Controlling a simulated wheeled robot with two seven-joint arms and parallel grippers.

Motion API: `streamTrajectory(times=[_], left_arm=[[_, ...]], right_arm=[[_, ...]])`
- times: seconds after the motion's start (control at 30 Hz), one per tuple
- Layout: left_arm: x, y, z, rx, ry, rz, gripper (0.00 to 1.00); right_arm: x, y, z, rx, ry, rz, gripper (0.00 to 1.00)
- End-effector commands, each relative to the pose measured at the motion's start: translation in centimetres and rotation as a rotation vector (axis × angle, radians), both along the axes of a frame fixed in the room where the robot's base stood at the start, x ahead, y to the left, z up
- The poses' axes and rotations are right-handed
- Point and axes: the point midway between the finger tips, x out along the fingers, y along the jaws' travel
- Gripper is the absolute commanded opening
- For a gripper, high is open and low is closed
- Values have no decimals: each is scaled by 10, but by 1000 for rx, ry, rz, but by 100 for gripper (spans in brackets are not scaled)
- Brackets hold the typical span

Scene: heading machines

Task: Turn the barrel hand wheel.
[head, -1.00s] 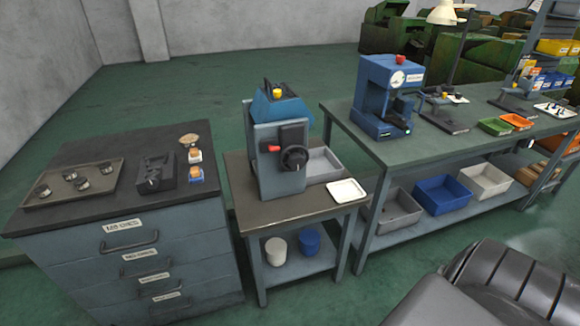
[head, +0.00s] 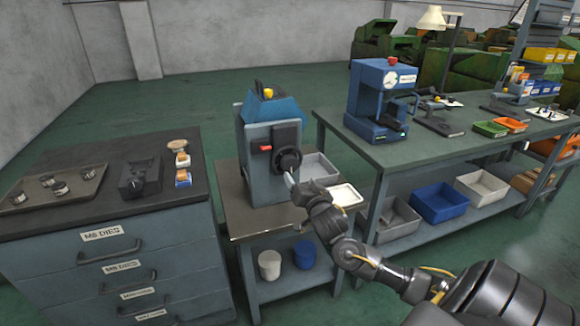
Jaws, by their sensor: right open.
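The barrel hand wheel (head: 289,160) is a round black wheel on the front of the grey and blue machine (head: 259,190), which stands on a small bench. My right gripper (head: 291,181) is just below and in front of the wheel, pointing up toward it. It is open. Its fingers are small in view and partly hidden by the wrist, and I cannot tell whether they touch the wheel. My left gripper is not in view.
A white tray (head: 344,195) lies right of the machine, with a grey bin (head: 318,170) behind it. A drawer cabinet (head: 105,240) stands left with dies on top. A long workbench (head: 440,145) with a blue press (head: 379,95) stands right. Floor shows between cabinet and bench.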

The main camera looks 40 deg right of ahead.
Motion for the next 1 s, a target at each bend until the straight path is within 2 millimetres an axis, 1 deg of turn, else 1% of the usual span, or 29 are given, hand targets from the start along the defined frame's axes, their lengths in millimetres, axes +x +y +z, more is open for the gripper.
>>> streamTrajectory(times=[0.17,0.4,0.6,0.7,0.8,1.0], left_arm=[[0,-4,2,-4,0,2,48],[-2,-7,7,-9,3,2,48],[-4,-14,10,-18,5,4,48],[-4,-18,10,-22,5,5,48],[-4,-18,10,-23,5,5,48],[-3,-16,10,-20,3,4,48]], right_arm=[[14,-5,1,-3,0,0,75],[55,-21,2,-5,0,-2,75],[84,-32,1,-5,2,-2,75],[94,-35,0,-5,2,-1,75],[98,-37,-1,-5,2,-1,75],[101,-38,-1,-3,3,0,75]])
